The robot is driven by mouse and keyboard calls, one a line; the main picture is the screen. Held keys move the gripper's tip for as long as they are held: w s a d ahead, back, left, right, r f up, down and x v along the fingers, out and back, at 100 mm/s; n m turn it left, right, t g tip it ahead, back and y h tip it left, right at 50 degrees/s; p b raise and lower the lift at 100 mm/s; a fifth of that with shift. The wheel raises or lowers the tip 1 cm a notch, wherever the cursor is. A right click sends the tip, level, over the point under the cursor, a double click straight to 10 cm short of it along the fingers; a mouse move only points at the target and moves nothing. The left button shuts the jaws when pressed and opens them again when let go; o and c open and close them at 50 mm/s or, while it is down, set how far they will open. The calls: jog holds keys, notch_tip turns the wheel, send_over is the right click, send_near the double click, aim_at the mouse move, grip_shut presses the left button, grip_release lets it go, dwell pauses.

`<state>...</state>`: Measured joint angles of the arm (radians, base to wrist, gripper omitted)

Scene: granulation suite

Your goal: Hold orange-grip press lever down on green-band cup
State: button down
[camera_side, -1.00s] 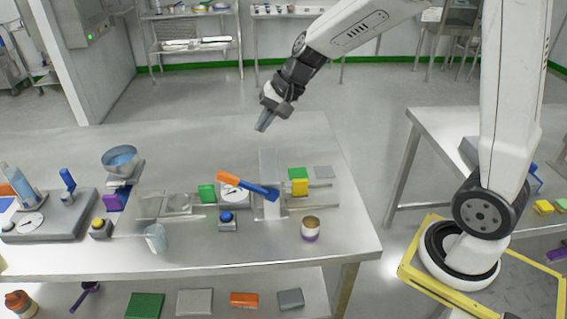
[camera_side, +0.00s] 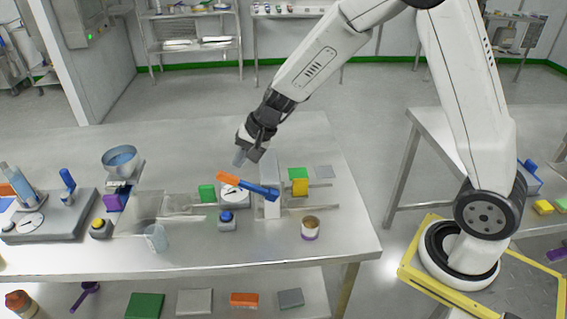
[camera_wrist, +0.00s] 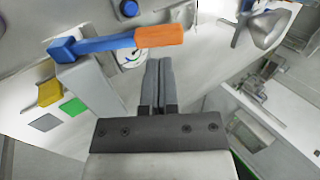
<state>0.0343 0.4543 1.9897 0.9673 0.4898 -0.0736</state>
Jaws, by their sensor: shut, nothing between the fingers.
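The press lever has an orange grip (camera_side: 228,177) and a blue arm (camera_side: 260,190) joined to an upright pale post (camera_side: 272,208). It slopes up toward the grip at the left. My gripper (camera_side: 239,158) is shut and empty, just above and slightly right of the orange grip, apart from it as far as I can tell. In the wrist view the shut fingers (camera_wrist: 158,62) point at the orange grip (camera_wrist: 158,36).
A round dial (camera_side: 234,193) lies under the lever. A clear cup (camera_side: 156,238) and a bowl on a stand (camera_side: 120,158) are to the left. The table's back edge area is clear.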

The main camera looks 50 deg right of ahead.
aim_at(226, 173)
jog(key=shift+x, duration=1.5)
jog(key=shift+w+a+f, duration=0.1)
jog(key=shift+a, duration=0.05)
jog(key=shift+w+a+f+g+h, duration=0.4)
jog(key=shift+f+g+h, duration=0.2)
jog(key=shift+f, duration=0.1)
jog(key=shift+w+a+f+g+h, duration=0.4)
jog(key=shift+f+g+h, duration=0.2)
jog(key=shift+f, duration=0.1)
jog(key=shift+w+a+f+g+h, duration=0.2)
jog(key=shift+f+g+h, duration=0.25)
jog(key=shift+f, duration=0.25)
jog(key=shift+w+a+f+g+h, duration=0.1)
jog(key=shift+a+f+g+h, duration=0.05)
jog(key=shift+f+g+h, duration=0.45)
jog(key=shift+w+a+f+g+h, duration=0.2)
jog(key=shift+f+g+h, duration=0.15)
jog(key=shift+f, duration=1.2)
notch_tip(226, 173, up, 15)
jog(key=w+a, duration=0.1)
jog(key=shift+w+a, duration=0.3)
jog(key=shift+w, duration=0.1)
jog(key=shift+f, duration=0.15)
dwell(0.5)
